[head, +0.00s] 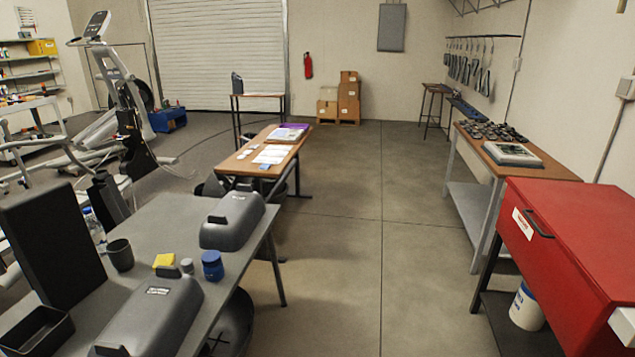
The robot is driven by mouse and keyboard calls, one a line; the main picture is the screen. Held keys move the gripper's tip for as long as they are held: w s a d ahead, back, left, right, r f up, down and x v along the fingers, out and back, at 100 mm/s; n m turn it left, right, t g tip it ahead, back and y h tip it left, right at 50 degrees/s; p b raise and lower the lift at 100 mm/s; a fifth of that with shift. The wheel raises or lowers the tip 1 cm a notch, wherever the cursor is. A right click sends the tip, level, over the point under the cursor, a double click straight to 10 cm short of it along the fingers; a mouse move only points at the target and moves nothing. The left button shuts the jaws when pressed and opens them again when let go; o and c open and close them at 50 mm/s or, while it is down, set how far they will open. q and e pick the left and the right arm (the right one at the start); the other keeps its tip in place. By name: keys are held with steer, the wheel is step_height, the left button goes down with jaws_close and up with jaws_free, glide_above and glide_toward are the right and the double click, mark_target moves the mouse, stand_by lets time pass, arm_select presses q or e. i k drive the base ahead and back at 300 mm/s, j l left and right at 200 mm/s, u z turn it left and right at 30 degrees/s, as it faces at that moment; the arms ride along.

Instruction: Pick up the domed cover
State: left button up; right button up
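Two grey domed covers lie on the grey table (160,220) at the lower left in the head view. The farther domed cover (232,220) sits near the table's right edge. The nearer domed cover (150,315) has a dark label with white lettering on top and is cut by the bottom edge of the picture. I cannot tell which one the task names. Neither of my grippers shows in this view.
A dark cup (120,256), a yellow block (165,260), a blue jar (212,266), an upright black panel (52,240) and a black tray (37,330) share the table. A red cabinet (580,240) stands at right. The middle floor (350,230) is clear.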

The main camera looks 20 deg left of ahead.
mark_target(228, 228)
steer(key=i+u, duration=0.3)
steer(key=i, duration=0.15)
steer(key=i+l+u, duration=0.25)
steer(key=i, duration=0.15)
steer(key=i+l+u, duration=0.3)
steer(key=i, duration=0.15)
steer(key=i+l+u, duration=0.25)
steer(key=i+u, duration=0.25)
steer(key=i+l+u, duration=0.25)
steer(key=u, duration=0.25)
steer(key=k+l, duration=0.05)
steer(key=l, duration=0.05)
